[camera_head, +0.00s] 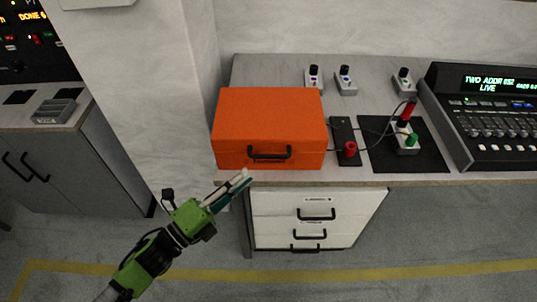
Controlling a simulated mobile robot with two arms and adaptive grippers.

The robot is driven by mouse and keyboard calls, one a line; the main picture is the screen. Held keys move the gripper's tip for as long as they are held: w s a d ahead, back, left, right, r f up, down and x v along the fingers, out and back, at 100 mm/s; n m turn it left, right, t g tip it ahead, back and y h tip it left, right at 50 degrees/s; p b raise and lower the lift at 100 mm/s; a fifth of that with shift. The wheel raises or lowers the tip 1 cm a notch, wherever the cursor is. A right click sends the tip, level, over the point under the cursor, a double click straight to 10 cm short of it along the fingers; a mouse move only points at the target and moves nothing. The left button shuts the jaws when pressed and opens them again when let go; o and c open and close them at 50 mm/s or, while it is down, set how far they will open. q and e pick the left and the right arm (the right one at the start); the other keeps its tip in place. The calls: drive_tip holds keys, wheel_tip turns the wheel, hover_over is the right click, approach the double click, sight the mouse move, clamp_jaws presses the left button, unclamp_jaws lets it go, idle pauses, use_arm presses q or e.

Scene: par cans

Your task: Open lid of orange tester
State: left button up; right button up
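The orange tester (268,127) is a box with a shut lid and a black handle (269,153) on its front face. It stands at the left end of the grey worktop. My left gripper (243,179), on a green wrist, is just below and in front of the box's lower left front corner. Its light and dark fingers point up and to the right. They look close together, and I cannot tell if there is a gap. The gripper appears apart from the handle. My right gripper is not in view.
Right of the box lie a black strip with a red knob (350,149) and a black mat (432,158) with a small plugged unit (406,141). A lighting console (490,115) stands at right. Several small switch units line the back. White drawers (312,218) are below the worktop.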

sight(269, 157)
use_arm(q)
drive_tip(key=p+x, duration=0.1)
drive_tip(key=x, duration=0.8)
drive_tip(key=shift+w+d, duration=0.15)
drive_tip(key=shift+w, duration=0.05)
clamp_jaws()
